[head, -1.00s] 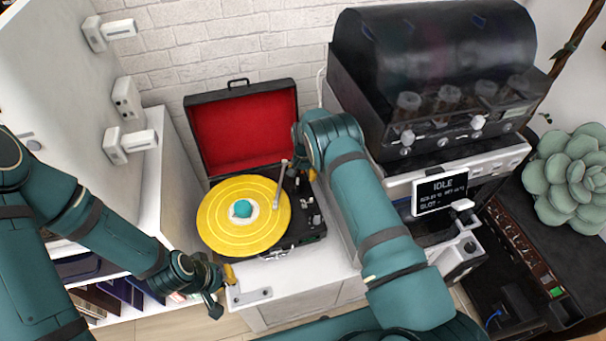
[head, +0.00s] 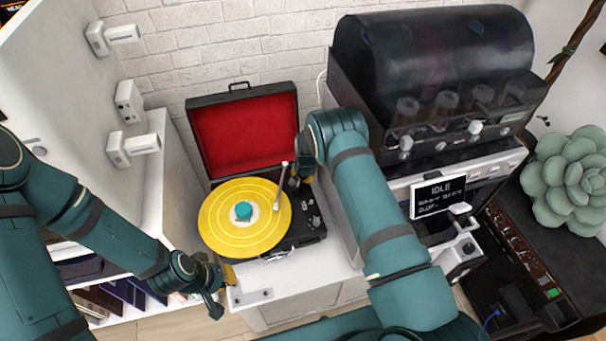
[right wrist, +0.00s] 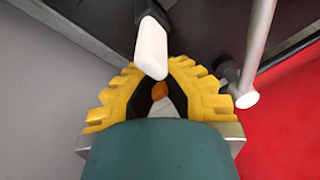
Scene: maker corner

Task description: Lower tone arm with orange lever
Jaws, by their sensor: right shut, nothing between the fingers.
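The record player (head: 293,240) stands open, with a yellow record (head: 222,228) on its platter. The pale tone arm (head: 281,188) lies along the record's right side. Whether its head touches the record I cannot tell. My right gripper (head: 296,183) is shut and empty at the tone arm's rear end; it also shows in the right wrist view (right wrist: 160,75). There a small orange piece, likely the lever (right wrist: 158,91), shows at the gap between the fingers, partly hidden. A white-ended part (right wrist: 152,48) is just beyond the fingertips. My left gripper (head: 228,274) is low at the left, away from the player.
The player's red-lined lid (head: 243,130) stands up behind the platter. A large dark-hooded machine with an IDLE display (head: 438,197) stands close on the right. White shelving is on the left. The cabinet top (head: 310,272) in front of the player is mostly clear.

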